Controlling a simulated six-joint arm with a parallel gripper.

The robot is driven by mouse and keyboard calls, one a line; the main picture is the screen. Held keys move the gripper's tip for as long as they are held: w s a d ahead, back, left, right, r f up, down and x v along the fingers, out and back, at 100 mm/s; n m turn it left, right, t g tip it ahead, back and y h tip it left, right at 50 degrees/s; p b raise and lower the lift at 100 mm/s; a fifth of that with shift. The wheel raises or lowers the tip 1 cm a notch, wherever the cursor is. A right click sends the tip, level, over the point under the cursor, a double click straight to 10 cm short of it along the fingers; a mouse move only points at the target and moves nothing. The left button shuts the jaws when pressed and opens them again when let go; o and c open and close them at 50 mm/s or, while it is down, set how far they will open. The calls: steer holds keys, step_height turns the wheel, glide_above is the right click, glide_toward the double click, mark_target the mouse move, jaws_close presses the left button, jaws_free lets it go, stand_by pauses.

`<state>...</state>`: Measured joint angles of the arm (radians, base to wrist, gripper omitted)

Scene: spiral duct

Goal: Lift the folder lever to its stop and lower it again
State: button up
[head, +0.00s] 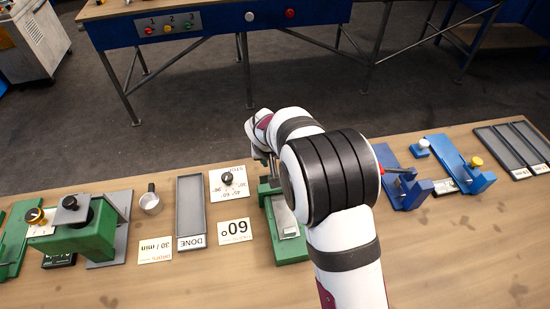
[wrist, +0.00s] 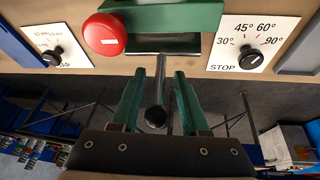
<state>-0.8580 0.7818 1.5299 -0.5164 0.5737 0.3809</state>
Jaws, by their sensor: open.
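The green folder (head: 289,247) stands on the bench in the head view, partly hidden by my arm. It also shows at the top of the wrist view (wrist: 165,16). Its lever is a grey metal rod with a dark round end (wrist: 156,117), sticking out from the folder toward the wrist camera. My gripper (wrist: 160,76) is open, with one green finger on each side of the rod. A gap shows between the rod and each finger.
A red button (wrist: 104,34) sits close left of the lever in the wrist view. An angle dial plate (head: 228,181) and a "60°" card (head: 235,231) lie beside the folder. A DONE tray (head: 191,205) is further left. Blue fixtures (head: 405,182) stand to the right.

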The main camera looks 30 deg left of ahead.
steer(key=shift+c, duration=0.2)
jaws_close()
stand_by(1.2)
